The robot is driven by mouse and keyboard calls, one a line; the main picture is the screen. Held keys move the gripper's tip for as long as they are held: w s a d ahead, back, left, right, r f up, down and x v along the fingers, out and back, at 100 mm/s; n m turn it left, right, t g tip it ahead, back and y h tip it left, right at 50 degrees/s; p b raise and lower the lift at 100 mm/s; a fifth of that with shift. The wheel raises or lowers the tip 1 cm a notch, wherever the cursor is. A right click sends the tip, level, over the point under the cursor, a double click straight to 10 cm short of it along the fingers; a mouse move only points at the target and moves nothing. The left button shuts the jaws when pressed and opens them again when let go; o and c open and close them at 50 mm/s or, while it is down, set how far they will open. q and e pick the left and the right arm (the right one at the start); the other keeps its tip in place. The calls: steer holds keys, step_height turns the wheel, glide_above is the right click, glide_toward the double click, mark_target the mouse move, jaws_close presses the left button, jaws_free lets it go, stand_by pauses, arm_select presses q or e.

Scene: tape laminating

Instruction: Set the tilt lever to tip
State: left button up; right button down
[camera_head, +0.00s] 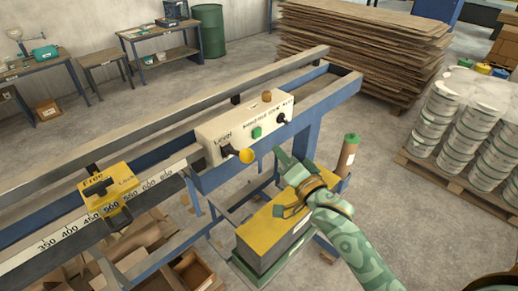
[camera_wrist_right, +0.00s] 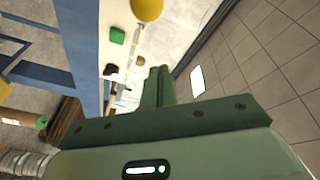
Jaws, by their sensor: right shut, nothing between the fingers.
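The tilt lever is a dark lever with a yellow ball knob (camera_head: 246,156) on the front of a white control box (camera_head: 219,151). The word "Level" is printed on the box near its left end. The lever points down and right toward me. The yellow knob also shows at the top of the right wrist view (camera_wrist_right: 147,9). My right gripper (camera_head: 281,157) is green, shut and empty, to the right of the knob and apart from it in the picture. Its closed fingers (camera_wrist_right: 156,86) also show in the right wrist view. My left gripper is not in view.
The box also carries a green button (camera_head: 257,133), a brown knob (camera_head: 267,96) and a black switch (camera_head: 282,118). A blue frame rail (camera_head: 330,99) runs behind my gripper. A yellow "Free" clamp (camera_head: 108,190) sits on the scale at left. A yellow-topped case (camera_head: 262,232) stands below.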

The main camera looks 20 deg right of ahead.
mark_target(239, 152)
steer(key=w+p, duration=0.1)
steer(key=w, duration=0.7)
steer(key=a, duration=0.1)
steer(key=s+a+f, duration=0.2)
steer(key=a, duration=0.1)
steer(key=shift+s, duration=0.25)
steer(key=shift+d, duration=0.1)
